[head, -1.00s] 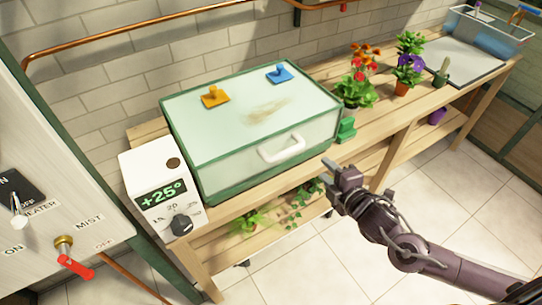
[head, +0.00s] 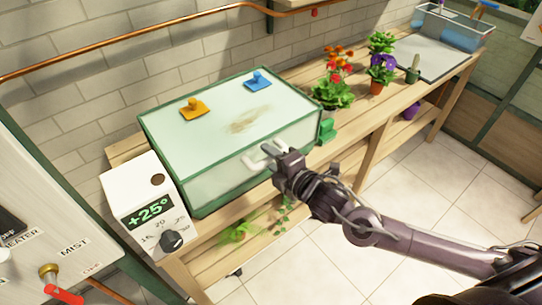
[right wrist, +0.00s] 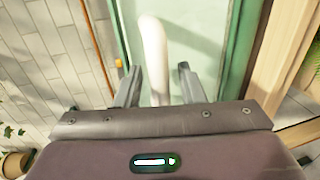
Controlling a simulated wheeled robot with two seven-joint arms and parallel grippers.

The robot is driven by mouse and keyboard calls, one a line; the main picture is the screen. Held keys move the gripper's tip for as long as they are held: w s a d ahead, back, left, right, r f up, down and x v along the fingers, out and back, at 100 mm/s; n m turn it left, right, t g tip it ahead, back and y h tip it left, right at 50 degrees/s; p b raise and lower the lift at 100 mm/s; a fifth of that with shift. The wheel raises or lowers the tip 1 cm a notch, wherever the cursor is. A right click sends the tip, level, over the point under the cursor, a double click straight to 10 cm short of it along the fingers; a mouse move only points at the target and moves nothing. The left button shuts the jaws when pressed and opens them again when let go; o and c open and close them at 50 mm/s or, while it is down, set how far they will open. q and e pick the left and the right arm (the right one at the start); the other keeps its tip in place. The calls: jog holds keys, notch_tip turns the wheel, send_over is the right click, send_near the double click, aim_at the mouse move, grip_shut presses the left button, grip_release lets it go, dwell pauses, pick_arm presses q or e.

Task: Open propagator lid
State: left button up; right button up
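The propagator (head: 215,130) is a box with a green frame and pale clear panels, standing on the wooden bench with its lid shut. Its white handle (head: 254,162) is on the front face, partly hidden by my right gripper (head: 268,156). In the right wrist view the handle (right wrist: 154,55) runs between the two fingers of my right gripper (right wrist: 157,82), which are apart with gaps on both sides. My left gripper is not in view.
A white thermostat box (head: 148,205) reading +25° stands left of the propagator. Potted flowers (head: 335,85) and a small green block (head: 327,131) are to its right. A control panel (head: 50,230) with a red-handled valve is at the lower left. A copper pipe (head: 130,48) crosses the wall behind.

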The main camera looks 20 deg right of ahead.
jog(key=shift+c, duration=0.5)
grip_shut()
